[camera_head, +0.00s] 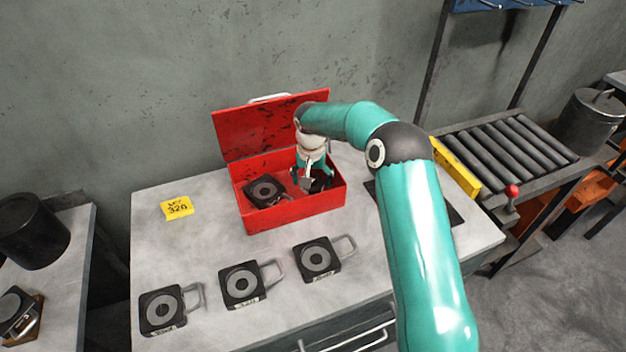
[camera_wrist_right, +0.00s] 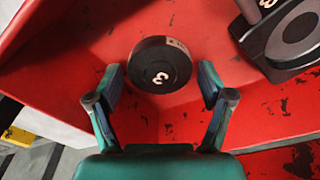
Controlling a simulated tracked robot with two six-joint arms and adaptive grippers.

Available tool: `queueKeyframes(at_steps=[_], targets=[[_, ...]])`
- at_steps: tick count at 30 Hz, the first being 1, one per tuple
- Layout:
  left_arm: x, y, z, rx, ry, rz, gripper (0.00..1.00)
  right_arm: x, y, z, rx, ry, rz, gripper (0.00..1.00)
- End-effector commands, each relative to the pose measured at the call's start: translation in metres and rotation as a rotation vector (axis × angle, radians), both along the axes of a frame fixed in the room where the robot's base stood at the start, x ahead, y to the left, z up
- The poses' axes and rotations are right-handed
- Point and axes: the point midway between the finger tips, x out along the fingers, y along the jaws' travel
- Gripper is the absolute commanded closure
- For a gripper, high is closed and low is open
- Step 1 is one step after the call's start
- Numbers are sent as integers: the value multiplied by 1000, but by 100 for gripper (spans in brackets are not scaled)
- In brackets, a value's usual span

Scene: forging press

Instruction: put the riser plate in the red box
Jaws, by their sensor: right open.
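The red box (camera_head: 300,212) stands open on the grey table, its lid tilted up at the back. My right gripper (camera_head: 312,182) is inside the right part of the box, pointing down, open. In the right wrist view a round dark plate marked 3 (camera_wrist_right: 160,66) lies in the box, between and just beyond the spread fingers (camera_wrist_right: 158,84); neither finger clearly touches it. It may be the riser plate, but I cannot be sure. A square dark block with a ring (camera_head: 264,190) lies in the box's left part. My left gripper is out of view.
Three square dark blocks with handles (camera_head: 162,311) (camera_head: 242,286) (camera_head: 317,259) stand in a row in front of the box. A yellow tag (camera_head: 177,208) lies left of it. A dark flat plate (camera_head: 447,211) is partly hidden behind my right arm. A roller conveyor (camera_head: 505,150) is at right.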

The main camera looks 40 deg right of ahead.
Motion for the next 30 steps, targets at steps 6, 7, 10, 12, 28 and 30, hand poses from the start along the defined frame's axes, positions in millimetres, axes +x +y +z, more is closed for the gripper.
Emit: queueKeyframes(at_steps=[6,7,10,12,28,30], targets=[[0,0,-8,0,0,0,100,-2,2,33,0,-6,0,20],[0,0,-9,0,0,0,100,-2,3,39,-1,-7,0,20],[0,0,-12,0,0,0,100,-5,4,60,-1,-7,-1,20],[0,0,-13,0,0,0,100,-6,5,74,-1,-7,-1,20],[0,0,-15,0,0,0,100,-11,8,115,0,-1,-1,20],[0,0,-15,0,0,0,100,-11,8,115,0,-1,-1,20]])
